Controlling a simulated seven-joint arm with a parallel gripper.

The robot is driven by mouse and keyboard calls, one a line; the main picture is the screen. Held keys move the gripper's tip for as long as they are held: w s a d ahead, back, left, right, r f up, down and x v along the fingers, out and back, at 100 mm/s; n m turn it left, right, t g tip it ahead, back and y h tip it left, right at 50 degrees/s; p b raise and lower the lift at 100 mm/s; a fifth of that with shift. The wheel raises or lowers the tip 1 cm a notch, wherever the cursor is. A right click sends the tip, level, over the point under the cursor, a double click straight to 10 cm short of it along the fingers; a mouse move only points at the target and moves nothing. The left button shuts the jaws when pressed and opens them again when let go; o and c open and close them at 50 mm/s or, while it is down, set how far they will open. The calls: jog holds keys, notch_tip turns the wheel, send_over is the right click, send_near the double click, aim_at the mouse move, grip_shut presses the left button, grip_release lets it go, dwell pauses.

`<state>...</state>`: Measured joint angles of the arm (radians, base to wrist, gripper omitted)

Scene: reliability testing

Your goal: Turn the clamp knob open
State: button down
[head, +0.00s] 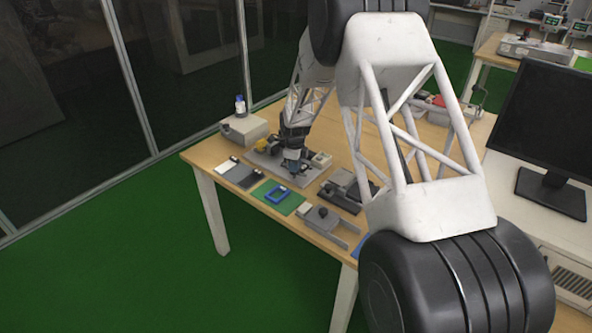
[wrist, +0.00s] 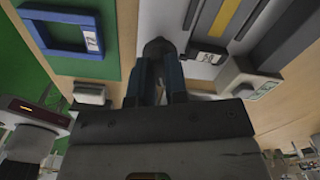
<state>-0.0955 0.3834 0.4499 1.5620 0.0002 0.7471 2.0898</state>
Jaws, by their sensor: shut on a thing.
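My gripper (head: 293,166) reaches down to the wooden table in the head view, over a light grey base plate (head: 258,163). In the wrist view its two blue fingers (wrist: 160,76) are close together. They are shut on a dark rounded knob (wrist: 157,47), which shows at the fingertips. The fingers hide part of the knob, and I cannot tell how far it is turned. The grey plate beside it in the wrist view carries a yellow bar (wrist: 228,14).
A blue frame (head: 277,195) lies on a green mat (head: 289,206). A black fixture (head: 346,187) and a grey fixture with a black knob (head: 322,212) stand to the right. A grey box (head: 244,131) with a bottle (head: 240,105) stands behind. A monitor (head: 549,119) is at far right.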

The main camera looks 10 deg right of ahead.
jog(key=shift+w+r+m, duration=0.15)
jog(key=shift+r+m, duration=0.05)
jog(key=shift+m, duration=0.8)
jog(key=shift+d, duration=0.1)
jog(key=shift+m, duration=1.1)
jog(key=c, duration=1.4)
grip_release()
jog(key=shift+o, duration=0.5)
jog(key=shift+f, duration=0.1)
jog(key=shift+r, duration=2.2)
